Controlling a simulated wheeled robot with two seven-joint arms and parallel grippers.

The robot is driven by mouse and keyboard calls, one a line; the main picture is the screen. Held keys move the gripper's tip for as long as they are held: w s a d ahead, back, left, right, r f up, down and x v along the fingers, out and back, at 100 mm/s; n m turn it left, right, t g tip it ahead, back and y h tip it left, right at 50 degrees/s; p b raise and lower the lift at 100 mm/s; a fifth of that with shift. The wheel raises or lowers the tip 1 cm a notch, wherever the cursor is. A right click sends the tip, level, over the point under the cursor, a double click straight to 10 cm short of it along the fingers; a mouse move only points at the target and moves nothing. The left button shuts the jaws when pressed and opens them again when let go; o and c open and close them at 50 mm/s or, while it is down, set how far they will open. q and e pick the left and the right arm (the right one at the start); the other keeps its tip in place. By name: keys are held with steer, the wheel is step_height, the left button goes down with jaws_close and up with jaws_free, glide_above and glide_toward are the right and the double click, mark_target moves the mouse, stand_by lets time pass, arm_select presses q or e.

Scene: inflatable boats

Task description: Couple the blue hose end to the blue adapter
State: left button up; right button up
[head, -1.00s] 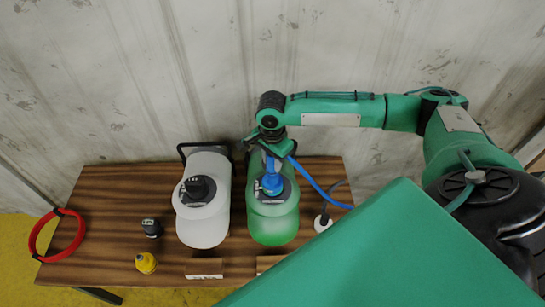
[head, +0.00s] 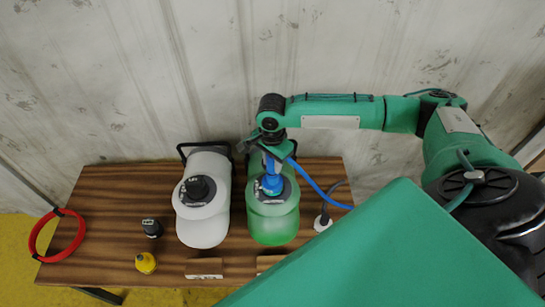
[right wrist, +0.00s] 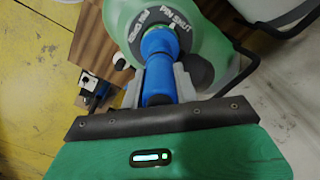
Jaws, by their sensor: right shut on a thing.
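The blue adapter (head: 272,186) stands on the dark round valve plate of the green rounded body in the head view. It also shows in the right wrist view (right wrist: 158,42), in line with the hose end. My right gripper (head: 269,160) is shut on the blue hose end (right wrist: 160,82), with a grey finger on each side of it. The hose end meets the adapter with no clear gap. I cannot tell whether the two are locked together. The blue hose (head: 310,180) runs from the gripper down to the right. My left gripper is not in view.
A white rounded body (head: 204,225) with a black cap stands left of the green one (head: 273,228). A black fitting (head: 152,228), a yellow fitting (head: 146,263) and a red ring (head: 75,245) lie on the wooden table (head: 110,205). A corrugated wall rises behind.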

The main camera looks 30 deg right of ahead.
steer(key=shift+f, duration=0.65)
steer(key=o, duration=1)
steer(key=shift+o, duration=0.2)
step_height(320, 180, up, 14)
steer(key=shift+f+b, duration=0.1)
steer(key=shift+b, duration=1.15)
